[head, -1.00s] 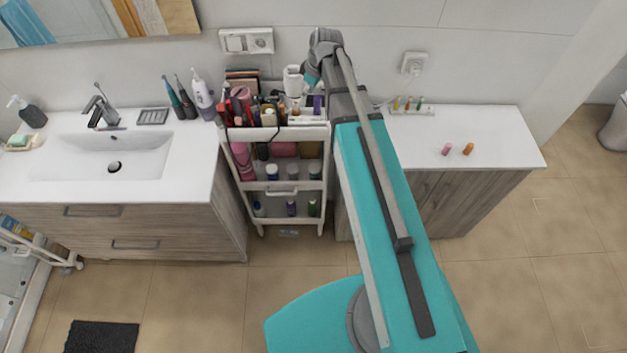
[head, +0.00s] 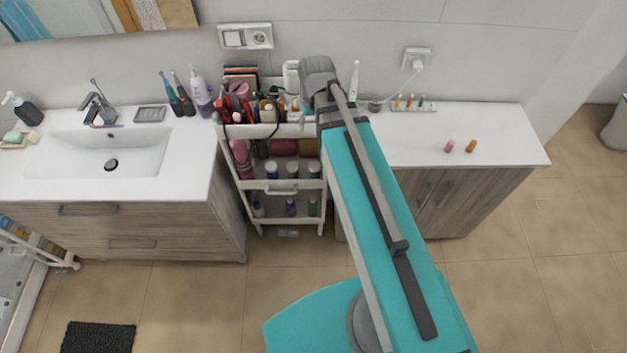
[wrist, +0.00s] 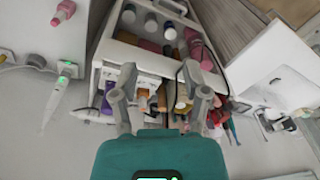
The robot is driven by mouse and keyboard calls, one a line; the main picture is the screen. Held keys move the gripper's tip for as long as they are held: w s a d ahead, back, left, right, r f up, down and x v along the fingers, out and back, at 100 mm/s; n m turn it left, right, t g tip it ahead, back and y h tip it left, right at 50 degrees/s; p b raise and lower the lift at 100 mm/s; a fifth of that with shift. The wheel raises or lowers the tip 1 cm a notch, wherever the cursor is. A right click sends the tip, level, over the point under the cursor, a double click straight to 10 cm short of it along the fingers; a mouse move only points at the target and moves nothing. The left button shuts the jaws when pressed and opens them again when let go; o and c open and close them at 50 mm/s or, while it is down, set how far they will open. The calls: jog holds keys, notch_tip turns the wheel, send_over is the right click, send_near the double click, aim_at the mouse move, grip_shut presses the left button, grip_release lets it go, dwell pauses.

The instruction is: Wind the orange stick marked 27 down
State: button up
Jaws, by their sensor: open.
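A small orange stick (head: 471,146) stands on the right white counter, just right of a pink one (head: 449,146). Several small coloured sticks stand in a rack (head: 413,108) at the back of that counter. No number 27 is legible on any of them, so I cannot tell which bears it. My gripper (wrist: 160,80) is open in the wrist view, over the cart's crowded top tray. Bottles and tubes show beyond and between its fingers, and I see nothing gripped. In the head view my arm hides the gripper.
The cart (head: 274,187) stands between the sink cabinet and the right counter (head: 500,130). A white toothbrush (head: 354,82) stands at that counter's back left, and a cable hangs from the wall plug (head: 416,60). The counter's middle and front are mostly clear.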

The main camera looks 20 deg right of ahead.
jog(key=s+f+m+b, duration=0.1)
jog(key=s+f+b, duration=0.1)
jog(key=f+b, duration=0.8)
jog(key=s+f+m+b, duration=0.1)
jog(key=s+f+b, duration=0.2)
jog(key=f+b, duration=0.7)
jog(key=shift+s+a+f+m+h, duration=0.2)
jog(key=shift+f+m+h, duration=0.1)
jog(key=shift+f+h, duration=0.1)
jog(key=shift+r, duration=0.1)
dwell(0.5)
jog(key=shift+s+g, duration=0.4)
jog(key=shift+s, duration=0.35)
